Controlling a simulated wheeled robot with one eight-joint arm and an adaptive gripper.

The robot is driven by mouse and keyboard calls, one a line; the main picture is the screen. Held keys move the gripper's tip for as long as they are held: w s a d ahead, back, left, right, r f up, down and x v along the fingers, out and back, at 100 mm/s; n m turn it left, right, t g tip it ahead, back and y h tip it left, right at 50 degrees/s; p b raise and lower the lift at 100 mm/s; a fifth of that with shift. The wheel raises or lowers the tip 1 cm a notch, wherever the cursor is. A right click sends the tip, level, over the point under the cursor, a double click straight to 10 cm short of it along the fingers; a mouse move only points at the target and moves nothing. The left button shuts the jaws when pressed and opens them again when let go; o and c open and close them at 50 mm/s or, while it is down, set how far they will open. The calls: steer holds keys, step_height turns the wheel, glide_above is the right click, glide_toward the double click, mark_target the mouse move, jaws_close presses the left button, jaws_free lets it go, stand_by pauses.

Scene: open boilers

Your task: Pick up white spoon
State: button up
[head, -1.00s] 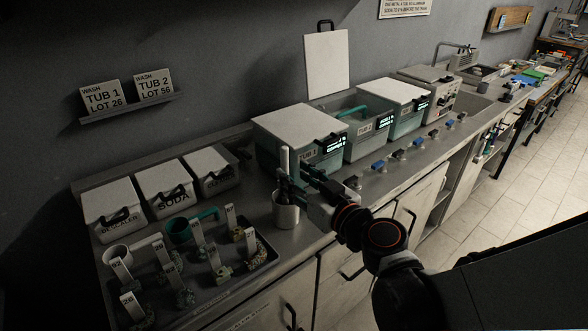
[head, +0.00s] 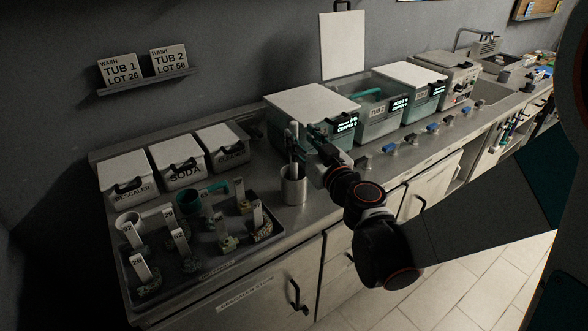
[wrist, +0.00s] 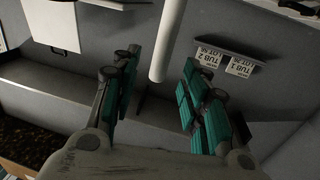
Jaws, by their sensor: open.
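The white spoon (head: 293,133) stands nearly upright in a metal cup (head: 294,190) on the counter; only its pale handle shows above the rim. Its lower part is hidden in the cup. A second, darker handle may stand beside it. My gripper (head: 308,141) is just right of the handle, above the cup rim. In the wrist view a white rod (wrist: 168,38), seemingly the spoon handle, reaches in from the top between the spread teal-padded fingers of my gripper (wrist: 158,82). The fingers are open, with a gap on each side of the rod.
A dark tray (head: 215,263) with numbered tags and a teal mug stands left of the cup. Lidded bins (head: 176,163) sit behind it. Wash tubs (head: 318,110) stand close behind my gripper. Blue-handled valves (head: 389,149) line the counter's front at right.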

mark_target(295, 133)
steer(key=b+x, duration=0.1)
steer(key=x, duration=0.2)
steer(key=shift+w+a+f, duration=0.15)
steer(key=shift+w+a, duration=0.05)
steer(key=shift+w, duration=0.15)
steer(key=shift+w+a, duration=0.25)
steer(key=shift+w, duration=0.35)
steer(key=shift+c, duration=0.2)
jaws_close()
